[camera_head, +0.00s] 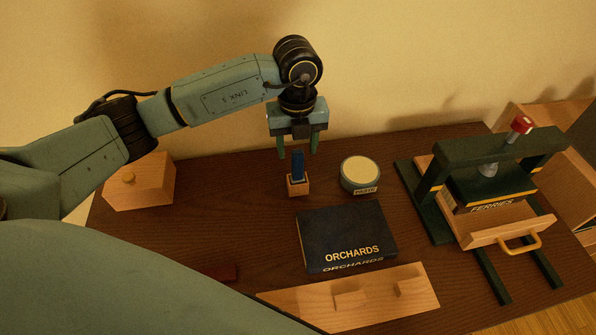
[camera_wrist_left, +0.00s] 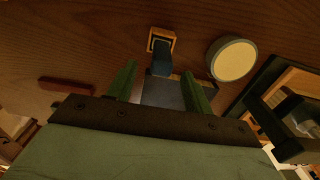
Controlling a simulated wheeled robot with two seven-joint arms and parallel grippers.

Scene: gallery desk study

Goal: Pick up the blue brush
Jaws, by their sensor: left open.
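The blue brush (camera_head: 298,166) stands upright in a small wooden block holder (camera_head: 298,187) on the dark desk. My left gripper (camera_head: 299,152) is open above and around the brush's upper end, seemingly just behind or over it; contact cannot be told. In the left wrist view the brush (camera_wrist_left: 162,62) shows between the two green fingers of my left gripper (camera_wrist_left: 163,82), with the wooden holder (camera_wrist_left: 162,38) beyond it. My right gripper is not in view.
A paste jar (camera_head: 360,173) stands right of the holder. An ORCHARDS book (camera_head: 345,235) lies in front. A dark green press (camera_head: 430,200) holding a FERRIES book (camera_head: 490,190) is at right. A wooden box (camera_head: 145,185) is at left, a wooden stand (camera_head: 375,297) at the front.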

